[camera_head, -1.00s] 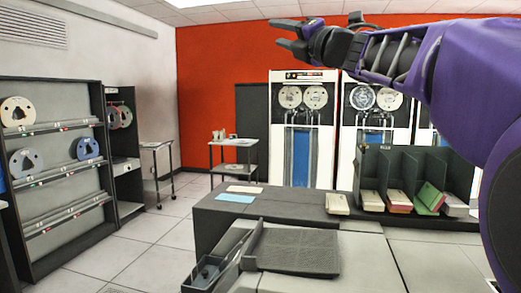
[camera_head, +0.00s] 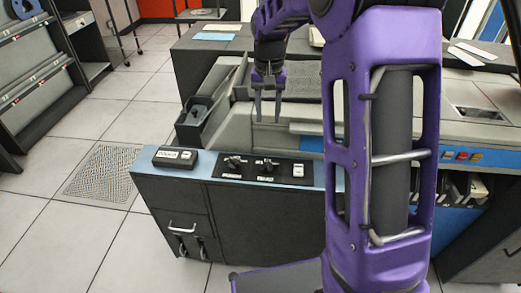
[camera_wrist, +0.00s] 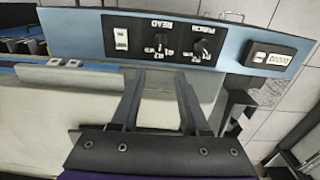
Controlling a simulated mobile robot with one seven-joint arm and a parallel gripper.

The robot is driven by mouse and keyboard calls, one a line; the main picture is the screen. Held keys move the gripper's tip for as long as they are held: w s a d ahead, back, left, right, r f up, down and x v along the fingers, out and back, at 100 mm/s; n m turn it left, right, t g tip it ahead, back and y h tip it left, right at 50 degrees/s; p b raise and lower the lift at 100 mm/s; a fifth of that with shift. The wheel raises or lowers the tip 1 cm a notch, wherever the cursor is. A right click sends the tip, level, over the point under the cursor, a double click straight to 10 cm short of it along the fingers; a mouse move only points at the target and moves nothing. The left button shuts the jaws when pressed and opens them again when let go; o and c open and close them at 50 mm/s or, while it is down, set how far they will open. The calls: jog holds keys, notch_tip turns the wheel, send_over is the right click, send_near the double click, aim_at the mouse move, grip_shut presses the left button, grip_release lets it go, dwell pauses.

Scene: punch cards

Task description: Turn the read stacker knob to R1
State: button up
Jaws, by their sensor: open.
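The read stacker knob (camera_head: 266,165) is a small dark knob on the black control panel (camera_head: 250,174), between the punch knob (camera_head: 236,162) and a white switch (camera_head: 298,170). In the wrist view, the read knob (camera_wrist: 161,43) sits by the READ label, with small position labels around it. These labels are too small to tell which one it points at. My gripper (camera_head: 268,119) is open and empty, fingers pointing down, apart from the knob. In the wrist view its two fingers (camera_wrist: 159,80) are spread, with the knob beyond the gap between them.
A small dark box with a white label (camera_head: 176,157) sits on the blue ledge left of the panel. A dark open tray (camera_head: 203,110) and the pale machine top stand behind. Blue-strip buttons (camera_head: 461,155) are at right. Clear floor lies left.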

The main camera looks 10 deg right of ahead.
aim_at(267, 163)
notch_tip(267, 163, down, 17)
jog(key=b, duration=0.2)
jog(key=shift+s+f+b, duration=0.1)
jog(key=shift+f+b, duration=0.1)
jog(key=shift+b, duration=0.1)
grip_shut()
